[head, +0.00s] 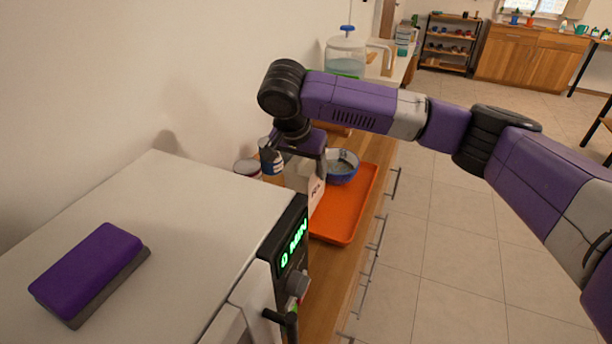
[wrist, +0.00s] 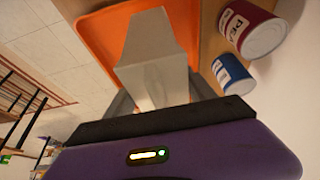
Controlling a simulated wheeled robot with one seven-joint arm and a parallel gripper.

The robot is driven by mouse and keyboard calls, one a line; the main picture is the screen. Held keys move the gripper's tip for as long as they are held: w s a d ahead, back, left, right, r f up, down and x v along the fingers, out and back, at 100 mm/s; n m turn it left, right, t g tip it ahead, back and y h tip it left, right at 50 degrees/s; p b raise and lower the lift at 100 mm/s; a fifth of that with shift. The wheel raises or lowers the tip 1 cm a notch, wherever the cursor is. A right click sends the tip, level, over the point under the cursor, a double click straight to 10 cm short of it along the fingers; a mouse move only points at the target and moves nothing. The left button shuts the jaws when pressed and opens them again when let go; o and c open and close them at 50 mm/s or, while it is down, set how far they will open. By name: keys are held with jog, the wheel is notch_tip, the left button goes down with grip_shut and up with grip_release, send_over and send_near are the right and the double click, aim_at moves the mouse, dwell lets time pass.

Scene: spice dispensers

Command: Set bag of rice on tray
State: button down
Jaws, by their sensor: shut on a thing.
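A white bag of rice (head: 317,188) with dark print is held in my gripper (head: 305,160), which is shut on it. In the wrist view the pale bag (wrist: 152,62) stands out between the fingers (wrist: 165,102). The orange tray (head: 347,222) lies on the wooden counter, and the bag is at its left side in the head view. In the wrist view the tray (wrist: 92,38) shows behind the bag. The appliance hides the bag's lower end in the head view, so I cannot tell whether it touches the tray.
A blue bowl (head: 343,170) is at the tray's far end. A red-labelled can (wrist: 250,30) and a blue-labelled can (wrist: 232,74) stand beside the tray, near the wall. A white appliance (head: 190,215) with a purple object (head: 88,268) on top fills the near left.

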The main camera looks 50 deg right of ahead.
aim_at(297, 162)
jog(key=shift+f, duration=1.55)
jog(key=shift+c, duration=1.6)
grip_release()
jog(key=shift+f, duration=0.1)
jog(key=v, duration=1.2)
